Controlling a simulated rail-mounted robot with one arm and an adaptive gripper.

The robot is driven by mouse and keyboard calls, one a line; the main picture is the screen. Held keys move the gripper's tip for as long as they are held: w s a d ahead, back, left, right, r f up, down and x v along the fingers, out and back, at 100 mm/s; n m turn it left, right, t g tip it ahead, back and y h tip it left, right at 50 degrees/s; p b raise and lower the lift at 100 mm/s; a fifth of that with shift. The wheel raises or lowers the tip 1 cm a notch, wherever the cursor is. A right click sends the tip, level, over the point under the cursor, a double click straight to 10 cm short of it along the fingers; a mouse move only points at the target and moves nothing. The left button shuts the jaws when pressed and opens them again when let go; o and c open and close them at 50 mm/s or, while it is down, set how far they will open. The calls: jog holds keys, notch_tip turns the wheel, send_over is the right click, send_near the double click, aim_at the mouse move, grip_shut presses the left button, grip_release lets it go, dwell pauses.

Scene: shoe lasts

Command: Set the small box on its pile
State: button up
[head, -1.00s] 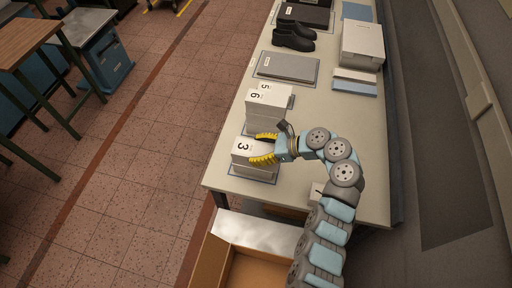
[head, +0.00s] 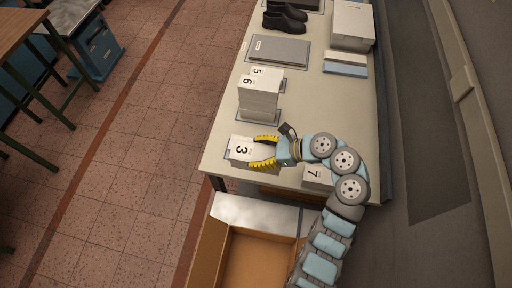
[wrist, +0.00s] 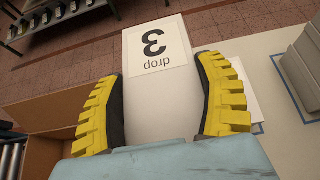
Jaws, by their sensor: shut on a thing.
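A small white box (head: 240,149) marked "3" sits between my gripper's fingers near the front left corner of the table. In the wrist view the same box (wrist: 160,95) shows its "3" and "drop" label upside down. My gripper (head: 264,152) is shut on it, with one yellow finger on each side. Part of a blue-edged mat (head: 227,155) shows beside the box; whether the box touches it I cannot tell. A pile of white boxes (head: 260,100), with "5" and "6" showing on top, stands just behind, apart from the held box.
A white box marked "7" (head: 317,175) lies to the right, beneath my arm. An open cardboard carton (head: 225,250) is below the table's front edge. Farther back are a grey flat box (head: 278,48), black shoes (head: 285,17) and a large light box (head: 353,26).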

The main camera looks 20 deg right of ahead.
aim_at(257, 153)
jog(key=shift+r+p, duration=1.9)
jog(key=shift+p, duration=0.65)
jog(key=shift+f, duration=0.1)
